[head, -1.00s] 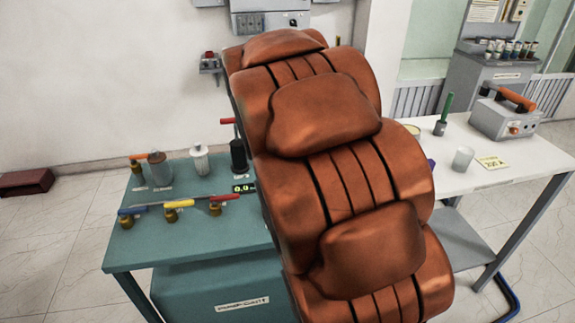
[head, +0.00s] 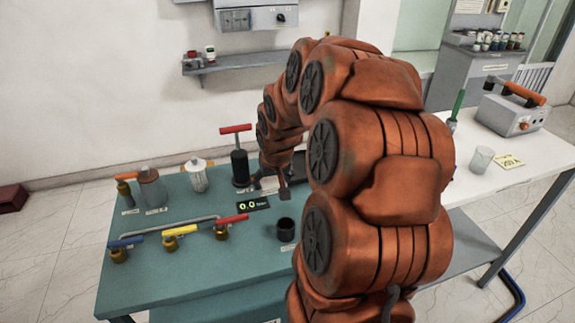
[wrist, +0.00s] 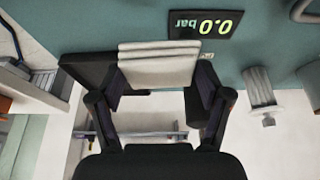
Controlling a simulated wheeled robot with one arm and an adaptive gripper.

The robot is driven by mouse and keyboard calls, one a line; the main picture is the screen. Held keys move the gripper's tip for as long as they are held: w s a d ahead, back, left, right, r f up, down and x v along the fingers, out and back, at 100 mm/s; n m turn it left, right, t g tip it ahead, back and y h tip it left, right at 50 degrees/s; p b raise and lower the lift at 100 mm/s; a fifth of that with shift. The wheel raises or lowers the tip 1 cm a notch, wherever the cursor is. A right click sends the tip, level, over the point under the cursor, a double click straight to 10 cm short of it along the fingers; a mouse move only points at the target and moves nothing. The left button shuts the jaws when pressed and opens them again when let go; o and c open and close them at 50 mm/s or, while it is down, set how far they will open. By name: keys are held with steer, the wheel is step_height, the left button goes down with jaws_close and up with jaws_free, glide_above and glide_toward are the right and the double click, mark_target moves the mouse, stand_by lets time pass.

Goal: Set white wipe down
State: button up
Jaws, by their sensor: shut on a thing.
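The white wipe (wrist: 158,68) is a folded, layered pale cloth in the wrist view. My gripper (wrist: 158,88) is shut on it, one dark finger at each side. The wipe hangs in front of the teal table (head: 190,270), and I cannot tell whether it touches the tabletop. In the head view my gripper (head: 270,182) is small, at the back right of the teal table beside the black pump (head: 240,168). My orange arm hides much of that area, and the wipe is not clear there.
The pressure display (head: 252,204) reads 0.0 bar; it also shows upside down in the wrist view (wrist: 200,25). A black cup (head: 286,229), a white canister (head: 197,175) and colored-handle valves (head: 180,237) stand on the teal table. Its front part is clear.

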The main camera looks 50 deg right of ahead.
steer(key=shift+w+d+f, duration=0.1)
steer(key=shift+w+f, duration=0.1)
steer(key=shift+f, duration=0.1)
steer(key=shift+w+d, duration=0.2)
steer(key=shift+d, duration=0.15)
steer(key=w+d+p, duration=0.1)
steer(key=d, duration=0.3)
steer(key=w+d+f+p, duration=0.1)
steer(key=w+d+p, duration=0.1)
steer(key=d, duration=0.3)
steer(key=w+d+p, duration=0.2)
steer(key=d, duration=0.2)
steer(key=shift+w+d+f, duration=0.15)
steer(key=shift+d, duration=0.15)
steer(key=shift+d+f, duration=0.15)
steer(key=shift+d, duration=0.1)
steer(key=shift+f+p, duration=1.05)
steer(key=shift+f, duration=0.65)
steer(key=o, duration=1.2)
steer(key=shift+r, duration=0.1)
